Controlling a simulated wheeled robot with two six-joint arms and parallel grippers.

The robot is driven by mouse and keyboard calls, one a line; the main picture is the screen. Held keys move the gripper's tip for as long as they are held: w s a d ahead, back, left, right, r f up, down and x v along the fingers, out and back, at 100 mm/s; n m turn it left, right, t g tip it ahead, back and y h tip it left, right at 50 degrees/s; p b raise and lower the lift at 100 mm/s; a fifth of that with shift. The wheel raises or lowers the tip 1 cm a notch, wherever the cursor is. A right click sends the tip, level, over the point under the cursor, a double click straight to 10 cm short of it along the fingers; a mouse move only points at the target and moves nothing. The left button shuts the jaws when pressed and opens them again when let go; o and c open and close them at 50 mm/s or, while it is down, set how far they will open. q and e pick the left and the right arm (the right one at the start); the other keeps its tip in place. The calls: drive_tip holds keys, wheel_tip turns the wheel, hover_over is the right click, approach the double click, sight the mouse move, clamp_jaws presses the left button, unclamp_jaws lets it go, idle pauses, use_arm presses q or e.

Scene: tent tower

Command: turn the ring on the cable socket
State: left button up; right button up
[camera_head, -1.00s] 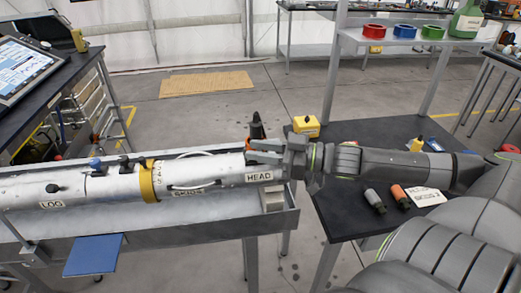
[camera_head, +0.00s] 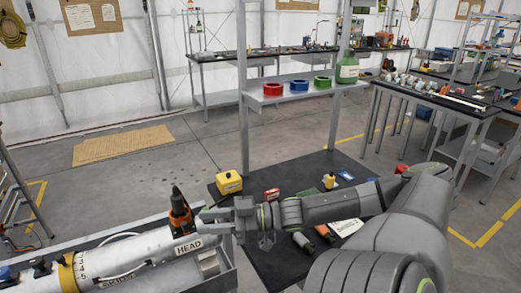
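A silver tube (camera_head: 140,258) marked HEAD lies in a grey trough (camera_head: 215,283) at the lower left. A black cone-shaped piece with an orange band (camera_head: 180,216) stands upright at the tube's far side, near its HEAD end. It looks like the cable socket with its ring, but I cannot tell for sure. My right gripper (camera_head: 207,219) points left above the HEAD end, fingertips just right of the orange band. Its fingers look apart, with nothing visible between them; contact with the band cannot be made out. My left gripper is out of view.
A yellow scale ring (camera_head: 68,274) circles the tube. A black table (camera_head: 262,262) behind my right arm bears a yellow box (camera_head: 229,182), a red box (camera_head: 272,194) and dark and orange cylinders. A shelf above holds red, blue and green rings. Open floor lies at the left.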

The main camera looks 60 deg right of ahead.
drive_tip(key=p+v, duration=0.3)
drive_tip(key=v, duration=0.8)
drive_tip(key=shift+s+d+p, duration=0.2)
drive_tip(key=shift+s+p, duration=0.05)
drive_tip(key=shift+p, duration=0.05)
drive_tip(key=shift+f, duration=0.1)
